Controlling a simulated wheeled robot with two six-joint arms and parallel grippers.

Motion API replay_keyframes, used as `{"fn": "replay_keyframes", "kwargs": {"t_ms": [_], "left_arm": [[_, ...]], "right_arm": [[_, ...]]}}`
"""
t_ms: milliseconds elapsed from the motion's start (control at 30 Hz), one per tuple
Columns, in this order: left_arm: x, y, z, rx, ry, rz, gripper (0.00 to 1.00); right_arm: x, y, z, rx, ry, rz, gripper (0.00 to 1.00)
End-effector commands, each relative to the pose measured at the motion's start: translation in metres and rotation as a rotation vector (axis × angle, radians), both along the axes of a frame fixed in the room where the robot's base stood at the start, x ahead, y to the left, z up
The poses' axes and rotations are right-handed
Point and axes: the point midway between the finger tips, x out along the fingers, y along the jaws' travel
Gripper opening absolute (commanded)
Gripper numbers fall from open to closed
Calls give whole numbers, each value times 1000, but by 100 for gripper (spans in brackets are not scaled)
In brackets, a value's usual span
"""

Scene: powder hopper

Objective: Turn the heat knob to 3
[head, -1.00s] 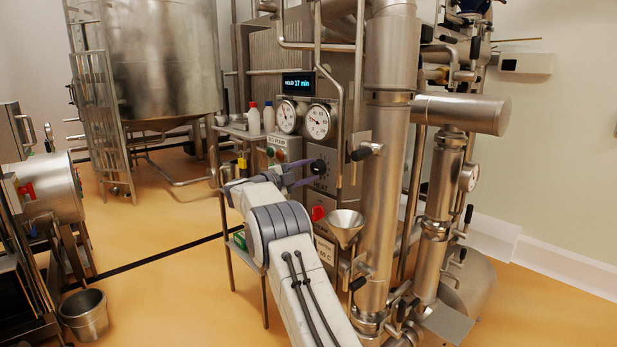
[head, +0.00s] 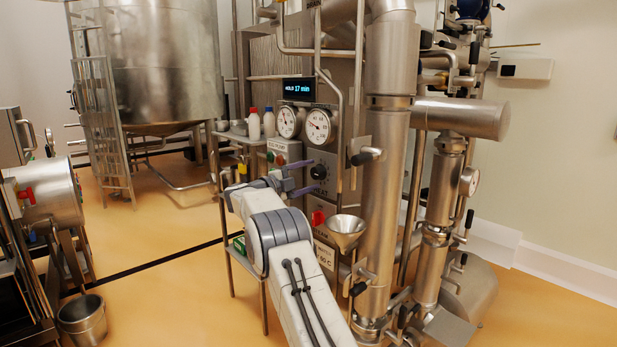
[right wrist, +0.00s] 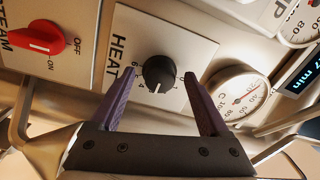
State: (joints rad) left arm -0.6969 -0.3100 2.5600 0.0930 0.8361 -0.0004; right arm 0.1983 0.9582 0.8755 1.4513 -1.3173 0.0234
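The black round heat knob (head: 318,172) sits on the plate marked HEAT on the front of the machine. In the right wrist view the knob (right wrist: 158,72) has a white mark that points toward the bottom of the picture; I cannot tell which numeral it meets. My right gripper (head: 312,175) is open with its purple fingers at the knob. In the right wrist view my right gripper (right wrist: 158,74) has one finger on each side of the knob, with a gap on both sides. Part of the dial is hidden by the fingers. My left gripper is not in view.
A red steam knob (right wrist: 38,38) is beside the heat plate. Dial gauges (head: 319,126) and a display (head: 299,89) reading HOLD 17 min are above. A metal funnel (head: 346,231) and a thick vertical pipe (head: 385,200) stand close on the right.

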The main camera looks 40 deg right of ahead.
Motion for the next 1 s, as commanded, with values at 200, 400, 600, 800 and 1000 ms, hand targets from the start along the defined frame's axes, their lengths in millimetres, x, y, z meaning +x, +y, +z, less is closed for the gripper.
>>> {"fn": "replay_keyframes", "kwargs": {"t_ms": [200, 400, 600, 800, 1000], "left_arm": [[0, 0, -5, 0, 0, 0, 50], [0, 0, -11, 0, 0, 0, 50], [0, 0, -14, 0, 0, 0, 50], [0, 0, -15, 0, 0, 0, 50], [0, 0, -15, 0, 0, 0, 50]], "right_arm": [[0, 21, -2, 0, 0, 4, 79], [-4, 62, -4, 0, 0, 4, 79], [-7, 93, -5, 1, -1, 3, 79], [-8, 104, -5, 0, -1, 1, 79], [-8, 104, -5, 0, 0, 0, 79]]}}
